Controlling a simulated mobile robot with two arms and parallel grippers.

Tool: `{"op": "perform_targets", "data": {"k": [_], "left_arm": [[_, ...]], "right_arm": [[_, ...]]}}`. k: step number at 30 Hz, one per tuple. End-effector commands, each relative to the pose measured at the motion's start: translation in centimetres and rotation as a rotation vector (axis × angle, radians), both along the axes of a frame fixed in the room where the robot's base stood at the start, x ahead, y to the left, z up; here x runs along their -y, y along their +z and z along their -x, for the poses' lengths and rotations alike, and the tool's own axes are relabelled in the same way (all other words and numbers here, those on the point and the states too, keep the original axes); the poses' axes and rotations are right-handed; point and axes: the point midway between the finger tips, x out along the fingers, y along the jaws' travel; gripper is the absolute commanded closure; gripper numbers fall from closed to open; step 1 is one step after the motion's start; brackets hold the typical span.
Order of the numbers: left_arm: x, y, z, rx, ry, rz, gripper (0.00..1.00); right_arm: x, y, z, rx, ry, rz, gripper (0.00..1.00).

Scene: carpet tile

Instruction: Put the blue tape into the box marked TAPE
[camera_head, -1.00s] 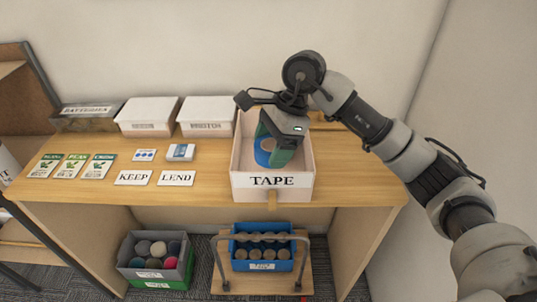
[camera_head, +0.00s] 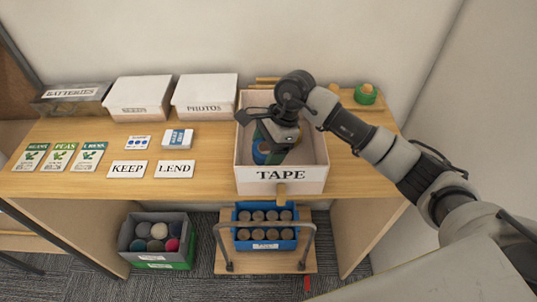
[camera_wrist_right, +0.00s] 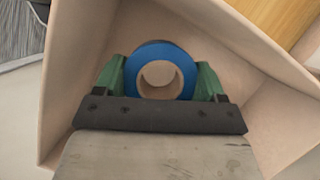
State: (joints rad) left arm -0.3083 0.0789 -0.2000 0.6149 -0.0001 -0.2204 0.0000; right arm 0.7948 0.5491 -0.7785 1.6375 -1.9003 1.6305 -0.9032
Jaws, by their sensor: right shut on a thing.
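The blue tape (camera_wrist_right: 160,53) is a roll with a pale cardboard core. It is between the green fingers of my right gripper (camera_wrist_right: 160,78), which is shut on it. In the head view the right gripper (camera_head: 268,152) reaches down inside the open box marked TAPE (camera_head: 281,178), and part of the blue tape (camera_head: 260,154) shows beside its fingers. The tape is within the box walls. Whether it touches the box floor I cannot tell. My left gripper is not in view.
Lidded white boxes (camera_head: 206,95) and a BATTERIES box (camera_head: 72,97) stand at the back left. KEEP (camera_head: 128,169) and LEND (camera_head: 175,169) cards lie left of the TAPE box. A green roll (camera_head: 366,94) sits at the back right. Bins stand below the table.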

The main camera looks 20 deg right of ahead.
Motion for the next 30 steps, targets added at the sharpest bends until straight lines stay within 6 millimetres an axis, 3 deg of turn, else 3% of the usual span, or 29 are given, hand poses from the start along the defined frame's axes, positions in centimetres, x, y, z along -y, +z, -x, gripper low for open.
{"op": "perform_targets", "data": {"k": [12,23,24,28,30], "left_arm": [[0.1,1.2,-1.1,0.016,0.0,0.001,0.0],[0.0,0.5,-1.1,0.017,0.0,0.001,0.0],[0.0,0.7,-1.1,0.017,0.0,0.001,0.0],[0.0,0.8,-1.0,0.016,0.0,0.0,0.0],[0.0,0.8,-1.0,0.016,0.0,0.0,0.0]], "right_arm": [[0.0,-4.2,0.0,0.0,0.0,0.0,0.54],[0.0,-4.8,0.0,0.003,0.001,0.001,0.54],[0.0,-4.6,0.0,0.001,0.001,0.001,0.23],[0.0,-4.6,0.0,0.001,0.001,0.001,0.04],[0.0,-4.6,0.0,0.001,0.001,0.001,0.04]]}}
